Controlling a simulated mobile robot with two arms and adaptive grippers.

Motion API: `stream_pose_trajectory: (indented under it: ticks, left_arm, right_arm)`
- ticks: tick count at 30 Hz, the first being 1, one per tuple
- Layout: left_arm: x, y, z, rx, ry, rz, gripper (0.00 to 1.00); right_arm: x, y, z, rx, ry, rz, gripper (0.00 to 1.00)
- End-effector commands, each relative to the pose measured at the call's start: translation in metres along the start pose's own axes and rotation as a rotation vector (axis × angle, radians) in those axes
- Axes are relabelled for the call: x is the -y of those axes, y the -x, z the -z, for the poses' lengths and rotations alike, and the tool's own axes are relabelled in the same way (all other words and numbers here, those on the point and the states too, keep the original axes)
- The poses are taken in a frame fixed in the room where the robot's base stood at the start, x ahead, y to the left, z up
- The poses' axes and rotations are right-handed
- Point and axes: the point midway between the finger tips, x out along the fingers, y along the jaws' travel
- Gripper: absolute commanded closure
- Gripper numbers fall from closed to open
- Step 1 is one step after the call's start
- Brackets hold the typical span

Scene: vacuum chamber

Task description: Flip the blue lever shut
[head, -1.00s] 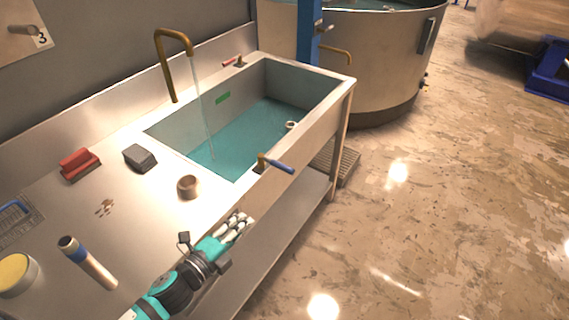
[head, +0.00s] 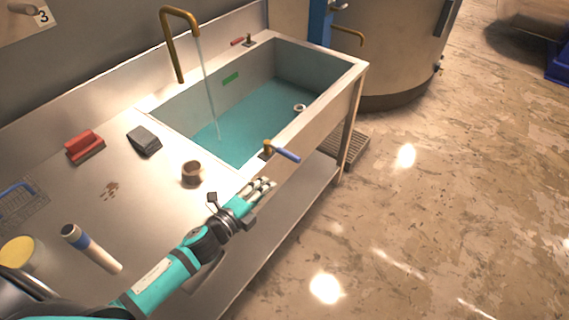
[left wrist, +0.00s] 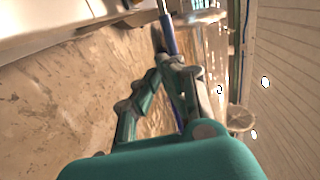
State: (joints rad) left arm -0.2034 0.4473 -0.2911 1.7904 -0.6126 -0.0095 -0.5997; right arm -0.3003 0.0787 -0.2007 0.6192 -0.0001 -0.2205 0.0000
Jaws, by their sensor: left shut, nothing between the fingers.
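The blue lever (head: 287,155) sticks out to the right from a brass fitting (head: 267,147) on the sink's front rim, over the floor side. In the left wrist view the blue lever (left wrist: 168,36) appears just beyond my fingers. My left gripper (head: 268,185) is shut and empty, a little in front of and below the lever in the head view. The gripper also shows in the left wrist view (left wrist: 170,68). I cannot tell if the fingertips touch the lever. A stream of water runs from the brass faucet (head: 167,40) into the sink (head: 315,125). My right gripper is out of view.
A brown cup (head: 192,173), a grey block (head: 144,141) and a red brush (head: 84,146) stand on the steel counter. A red lever (head: 238,42) sits on the back rim.

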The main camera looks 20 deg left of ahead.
Motion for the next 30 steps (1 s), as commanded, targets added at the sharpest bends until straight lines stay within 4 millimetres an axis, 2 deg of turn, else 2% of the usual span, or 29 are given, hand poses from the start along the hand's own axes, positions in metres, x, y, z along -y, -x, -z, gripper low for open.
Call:
stream_pose_trajectory:
  ticks: [1, 6, 12, 18, 30]
  left_arm:
    - [0.004, -0.013, -0.001, 0.002, 0.0, 0.003, 1.0]
    - [0.003, -0.048, 0.0, 0.001, 0.0, 0.001, 1.0]
    - [0.011, -0.074, 0.0, 0.0, 0.0, 0.0, 1.0]
    - [0.013, -0.085, 0.0, 0.0, 0.0, -0.001, 1.0]
    - [0.012, -0.085, 0.0, 0.004, 0.001, 0.0, 1.0]
  right_arm:
    - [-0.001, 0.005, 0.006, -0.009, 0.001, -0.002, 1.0]
    - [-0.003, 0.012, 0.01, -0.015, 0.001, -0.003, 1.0]
    - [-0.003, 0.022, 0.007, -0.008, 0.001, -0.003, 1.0]
    - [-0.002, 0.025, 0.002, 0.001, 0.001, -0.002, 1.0]
    - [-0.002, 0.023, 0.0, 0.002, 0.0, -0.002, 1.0]
